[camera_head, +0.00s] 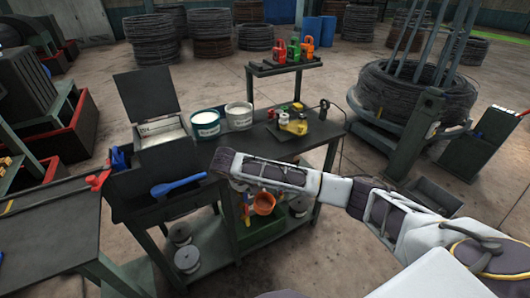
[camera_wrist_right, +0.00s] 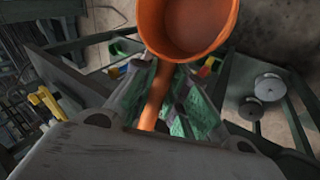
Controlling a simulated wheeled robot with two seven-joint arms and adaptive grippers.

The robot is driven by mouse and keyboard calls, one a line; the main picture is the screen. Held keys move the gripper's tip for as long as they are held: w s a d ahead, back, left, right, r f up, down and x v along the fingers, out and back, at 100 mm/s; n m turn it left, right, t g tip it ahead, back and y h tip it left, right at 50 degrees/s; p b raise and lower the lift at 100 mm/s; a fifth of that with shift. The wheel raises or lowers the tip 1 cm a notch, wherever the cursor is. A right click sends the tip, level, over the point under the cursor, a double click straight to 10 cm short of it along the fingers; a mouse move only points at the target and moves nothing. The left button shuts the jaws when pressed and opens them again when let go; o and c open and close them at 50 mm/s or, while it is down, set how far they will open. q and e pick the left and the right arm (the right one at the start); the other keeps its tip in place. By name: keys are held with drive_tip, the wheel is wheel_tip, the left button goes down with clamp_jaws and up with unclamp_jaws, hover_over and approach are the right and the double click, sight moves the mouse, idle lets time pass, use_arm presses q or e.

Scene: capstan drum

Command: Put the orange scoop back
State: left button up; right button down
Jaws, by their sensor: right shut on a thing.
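The orange scoop (camera_head: 264,203) shows in the head view just below my right forearm, in front of the workbench. In the right wrist view, the scoop's round bowl (camera_wrist_right: 187,25) fills the top middle and its handle runs down to my right gripper (camera_wrist_right: 152,128). The right gripper is shut on the handle; its fingertips are partly hidden by the gripper body. In the head view my forearm hides most of this gripper. A blue scoop (camera_head: 180,186) lies on the near left part of the bench. My left gripper is not in view.
An open-lidded box (camera_head: 160,137) with pale contents stands on the bench, beside two labelled tubs, one left (camera_head: 206,122) and one right (camera_head: 239,116). A yellow device (camera_head: 293,124) sits further right. A lower shelf with a green crate (camera_head: 262,232) and spools (camera_head: 187,258) is underneath.

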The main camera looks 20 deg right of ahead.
drive_tip(key=s+d+f+m+g+b, duration=0.1)
drive_tip(key=s+d+f+m, duration=0.1)
drive_tip(key=d, duration=0.8)
drive_tip(key=s+d+f+m+g+b, duration=0.1)
drive_tip(key=s+d+b, duration=0.1)
drive_tip(key=d, duration=0.8)
drive_tip(key=w+d+r+n, duration=0.2)
drive_tip(key=d+r, duration=0.1)
drive_tip(key=w+a+r+n+t+y, duration=0.3)
drive_tip(key=w+a+r+n+y, duration=0.1)
drive_tip(key=n, duration=0.7)
drive_tip(key=w+a+r+n+t+y, duration=0.3)
drive_tip(key=w+a+r+n+y, duration=0.1)
drive_tip(key=n, duration=0.8)
drive_tip(key=shift+w+a+r+t, duration=0.4)
drive_tip(key=shift+w+r, duration=0.1)
drive_tip(key=shift+r, duration=0.4)
drive_tip(key=shift+n+y, duration=0.3)
drive_tip(key=shift+n, duration=0.4)
